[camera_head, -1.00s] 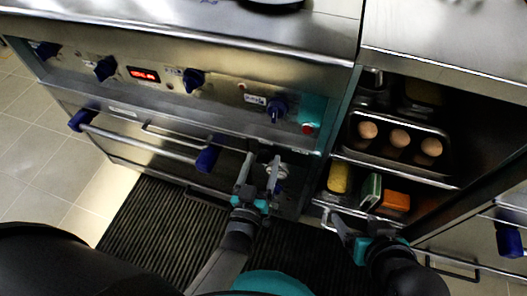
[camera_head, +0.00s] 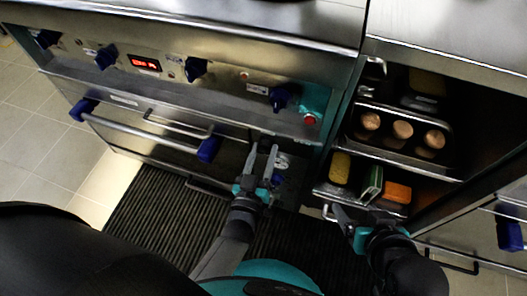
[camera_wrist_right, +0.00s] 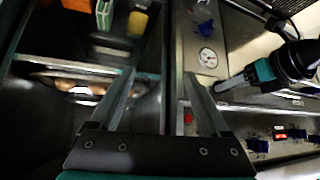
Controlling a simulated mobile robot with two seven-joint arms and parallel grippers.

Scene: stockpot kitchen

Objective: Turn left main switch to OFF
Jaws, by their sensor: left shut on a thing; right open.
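A lower cabinet front carries a round white gauge (camera_wrist_right: 207,57) and a blue knob (camera_wrist_right: 205,25) in the right wrist view. The upper stove panel has several blue knobs, the rightmost one (camera_head: 281,98) beside a red button (camera_head: 310,119). I cannot tell which one is the left main switch. My left gripper (camera_head: 262,152) is in front of the lower front, close to the gauge. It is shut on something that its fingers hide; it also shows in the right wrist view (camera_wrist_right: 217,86). My right gripper (camera_head: 345,212) is open and empty before the right-hand shelves; its fingers (camera_wrist_right: 160,75) are spread.
A long oven handle (camera_head: 140,133) with blue ends crosses the stove front. The open shelf at right holds a tray with eggs (camera_head: 402,130), a yellow item (camera_head: 340,166), a green one (camera_head: 370,182) and an orange one (camera_head: 397,192). A dark ribbed mat (camera_head: 150,215) covers the floor.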

